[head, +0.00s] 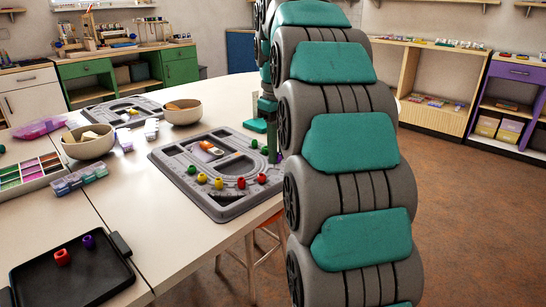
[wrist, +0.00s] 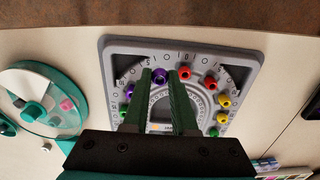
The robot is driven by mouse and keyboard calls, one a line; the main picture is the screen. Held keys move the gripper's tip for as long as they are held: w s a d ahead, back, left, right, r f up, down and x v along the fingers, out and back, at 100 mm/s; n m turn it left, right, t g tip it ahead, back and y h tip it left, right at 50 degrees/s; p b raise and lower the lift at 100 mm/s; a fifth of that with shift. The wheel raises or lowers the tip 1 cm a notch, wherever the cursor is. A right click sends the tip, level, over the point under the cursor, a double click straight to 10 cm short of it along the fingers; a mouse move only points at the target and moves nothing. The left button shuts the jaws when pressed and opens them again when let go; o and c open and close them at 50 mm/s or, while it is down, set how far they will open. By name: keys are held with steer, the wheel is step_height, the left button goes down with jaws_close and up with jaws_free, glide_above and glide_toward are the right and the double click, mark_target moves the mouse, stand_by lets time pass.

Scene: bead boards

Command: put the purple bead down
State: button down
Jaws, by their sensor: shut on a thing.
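The purple bead (wrist: 159,75) sits between the two dark green fingertips of my gripper (wrist: 160,77), which is shut on it. It is over the curved channel of the grey bead board (wrist: 248,62), beside a red bead (wrist: 184,73). I cannot tell whether it touches the board. In the head view, my gripper (head: 272,148) is at the right part of the board (head: 228,212), partly hidden by my arm. Red, yellow and green beads line the channel. A black tray (head: 75,285) at the front left holds another purple bead (head: 88,242) and a red bead (head: 62,256).
Two bowls (head: 182,112) (head: 88,150), clear boxes (head: 80,180) and a second board (head: 120,110) stand on the white table. In the wrist view, a round teal-rimmed container (wrist: 50,105) is left of the board. Bare tabletop lies between tray and board.

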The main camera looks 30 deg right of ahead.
mark_target(273, 172)
steer(key=shift+w+f, duration=0.2)
steer(key=shift+w, duration=1.1)
steer(key=shift+f, duration=1.75)
steer(key=shift+f, duration=0.4)
